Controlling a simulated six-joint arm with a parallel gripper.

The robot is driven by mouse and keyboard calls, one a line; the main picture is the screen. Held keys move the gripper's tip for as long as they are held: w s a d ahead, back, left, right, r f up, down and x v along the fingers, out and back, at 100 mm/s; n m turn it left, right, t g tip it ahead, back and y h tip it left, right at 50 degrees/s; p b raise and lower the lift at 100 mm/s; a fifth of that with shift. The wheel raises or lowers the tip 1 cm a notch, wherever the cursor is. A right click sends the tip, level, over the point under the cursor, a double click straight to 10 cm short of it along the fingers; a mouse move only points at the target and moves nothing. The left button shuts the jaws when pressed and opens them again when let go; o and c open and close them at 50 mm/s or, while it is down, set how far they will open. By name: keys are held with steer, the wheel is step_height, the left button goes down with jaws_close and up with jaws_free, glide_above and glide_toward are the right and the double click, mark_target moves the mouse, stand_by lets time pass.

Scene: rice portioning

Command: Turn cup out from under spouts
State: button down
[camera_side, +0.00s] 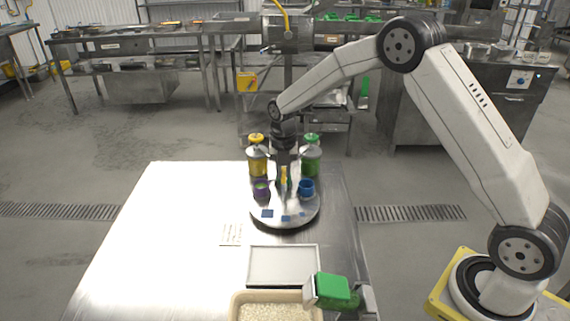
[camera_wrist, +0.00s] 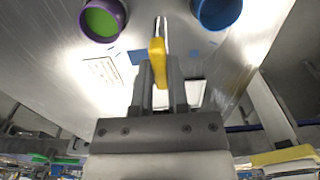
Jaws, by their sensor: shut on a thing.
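A round silver turntable (camera_side: 285,223) lies at the back of the table. A purple cup (camera_side: 262,194) stands at its left and a blue cup (camera_side: 307,194) at its right. The purple cup (camera_wrist: 120,12) shows green inside in the wrist view; the blue cup (camera_wrist: 238,12) is cut off at the top edge. A yellow-lidded dispenser (camera_side: 257,166) and a green-lidded dispenser (camera_side: 311,166) stand behind the cups; their spouts cannot be made out. My gripper (camera_side: 284,182) points down between the cups, shut on a yellow handle (camera_wrist: 157,62) and apart from both cups.
Blue patches (camera_side: 267,213) mark the turntable's front. In front of it are an empty pale tray (camera_side: 250,266), a beige tub (camera_side: 236,300) of rice-like grains and a green-topped device (camera_side: 335,290). A printed sheet (camera_side: 231,235) lies left. The table's left side is clear.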

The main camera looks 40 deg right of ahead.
steer(key=c, duration=0.6)
jaws_free()
steer(key=shift+r, duration=0.1)
steer(key=shift+r, duration=3.85)
steer(key=s+a+f+m+t, duration=0.1)
steer(key=s+m, duration=0.7)
steer(key=m, duration=0.1)
steer(key=s+a+f+m, duration=0.1)
steer(key=s+m, duration=0.7)
steer(key=m, duration=0.1)
steer(key=s+a+f+m+t, duration=0.1)
steer(key=s+m, duration=0.6)
steer(key=m, duration=0.2)
steer(key=shift+s+a+f+t, duration=0.25)
steer(key=shift+s+t, duration=0.05)
steer(key=shift+s, duration=0.1)
